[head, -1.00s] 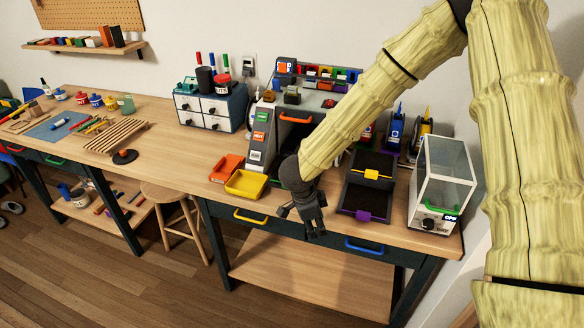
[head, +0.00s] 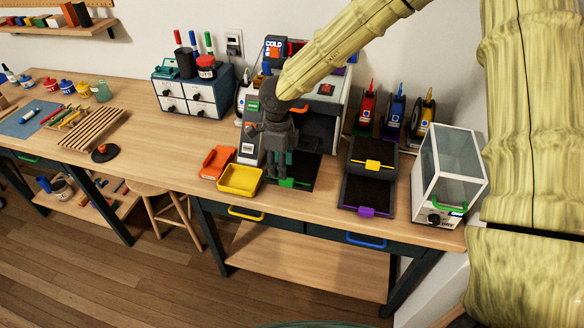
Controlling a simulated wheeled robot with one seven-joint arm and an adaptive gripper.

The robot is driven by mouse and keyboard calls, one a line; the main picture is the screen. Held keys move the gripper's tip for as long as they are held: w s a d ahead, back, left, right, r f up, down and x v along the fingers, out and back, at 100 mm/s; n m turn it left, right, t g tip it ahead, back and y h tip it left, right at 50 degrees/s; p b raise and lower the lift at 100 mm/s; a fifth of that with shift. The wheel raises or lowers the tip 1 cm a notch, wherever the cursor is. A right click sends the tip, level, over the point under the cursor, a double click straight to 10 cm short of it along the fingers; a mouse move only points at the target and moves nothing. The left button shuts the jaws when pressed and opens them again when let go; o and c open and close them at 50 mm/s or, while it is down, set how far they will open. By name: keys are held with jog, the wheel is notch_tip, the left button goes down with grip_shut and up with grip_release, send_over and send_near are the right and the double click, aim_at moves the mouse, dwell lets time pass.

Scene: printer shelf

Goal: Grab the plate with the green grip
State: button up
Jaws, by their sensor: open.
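A dark plate (head: 307,167) with a green grip (head: 297,184) lies at the front of the printer (head: 322,118). The grip faces the table's front edge. My gripper (head: 276,177) is in front of the printer, pointing down, with its fingers overlapping the plate's left part in the picture. It is open with nothing between its fingers. It hides part of the plate and of the printer's front. I cannot tell whether the fingers touch the grip.
A yellow bin (head: 240,181) and an orange bin (head: 217,162) sit just left of my gripper. Plates with a yellow grip (head: 372,165) and a purple grip (head: 367,211) lie to the right. A glass-sided box (head: 447,170) stands at the right end.

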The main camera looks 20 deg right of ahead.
jog(key=shift+w+f, duration=0.3)
jog(key=shift+f, duration=0.1)
jog(key=shift+s+d+f+p, duration=0.2)
jog(key=shift+s+f+p, duration=0.35)
jog(key=shift+f+p, duration=0.25)
jog(key=shift+w+f+p, duration=0.15)
jog(key=shift+f+p, duration=0.05)
jog(key=shift+f, duration=0.6)
jog(key=shift+w+f+p, duration=0.1)
jog(key=shift+f+p, duration=0.05)
jog(key=shift+f, duration=0.6)
jog(key=shift+s, duration=0.15)
grip_shut()
